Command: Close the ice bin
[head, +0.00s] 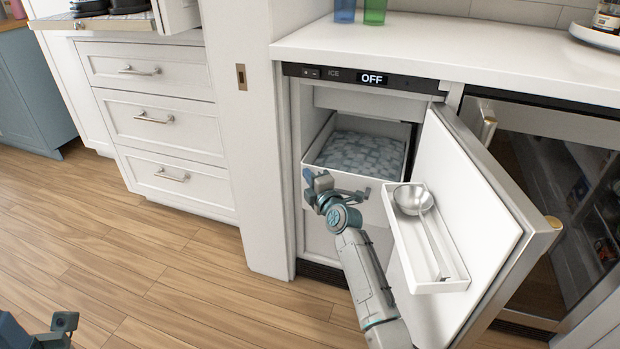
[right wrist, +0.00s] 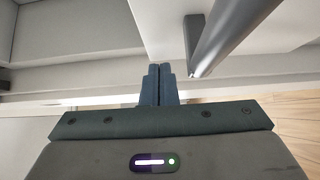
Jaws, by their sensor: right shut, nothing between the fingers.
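The ice bin (head: 370,199) is a white drawer full of pale ice cubes, inside the open ice maker cabinet. It is slid partly out, so the ice shows from above. My right gripper (head: 314,180) is at the left part of the bin's front. Its two fingers are together and empty, as the right wrist view (right wrist: 157,84) also shows. I cannot tell whether they touch the bin. My right forearm hides part of the cabinet's lower front. My left gripper (head: 62,324) shows only in part at the bottom left corner, away from the bin.
The ice maker door (head: 470,200) stands wide open to the right of my right arm. Its inner white shelf (head: 440,287) holds a metal scoop (head: 413,199). The display (head: 372,78) reads OFF. White drawers (head: 165,128) stand at left; the wooden floor before them is clear.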

